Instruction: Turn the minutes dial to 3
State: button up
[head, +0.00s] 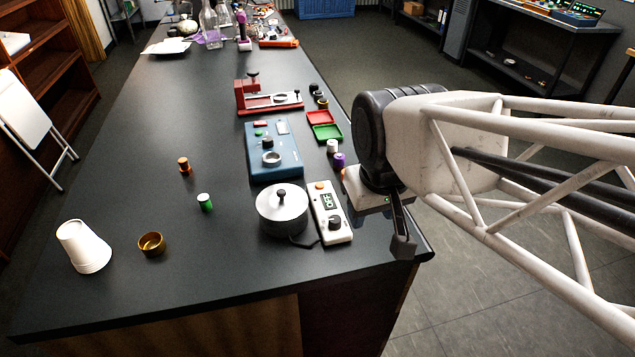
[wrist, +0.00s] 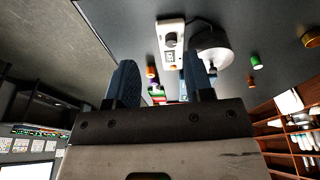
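The white timer box (head: 329,230) lies near the table's right edge, with a small display reading OFF, an orange button and a black dial (head: 336,221). I cannot read any marks around the dial. The box (wrist: 163,22) and its dial (wrist: 171,40) also show in the wrist view, beyond my fingers. My gripper (head: 402,228) is to the right of the timer, by the table edge; one finger shows there. In the wrist view both fingers of my gripper (wrist: 158,58) stand apart with nothing between them. My gripper is not touching the dial.
A round metal pot (head: 282,212) with a black knob stands just left of the timer. A blue device (head: 262,160), red and green trays (head: 327,132) and small white and purple cylinders (head: 339,160) lie behind. The front left holds a white cup (head: 82,246) and a brass cup (head: 152,244).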

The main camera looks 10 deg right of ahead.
jog(key=shift+o, duration=0.5)
jog(key=shift+w+f+n, duration=0.2)
jog(key=shift+w+n, duration=0.35)
jog(key=shift+n, duration=0.45)
jog(key=n+g, duration=0.3)
jog(key=n, duration=1.6)
send_near(335, 219)
jog(key=shift+s+f, duration=0.15)
jog(key=shift+s, duration=0.55)
jog(key=shift+w+f+n, duration=0.3)
jog(key=shift+n, duration=0.5)
jog(key=shift+w+f+n, duration=0.35)
jog(key=shift+n, duration=0.45)
jog(key=shift+f, duration=0.15)
jog(key=shift+s+f, duration=0.1)
jog(key=shift+f, duration=3.65)
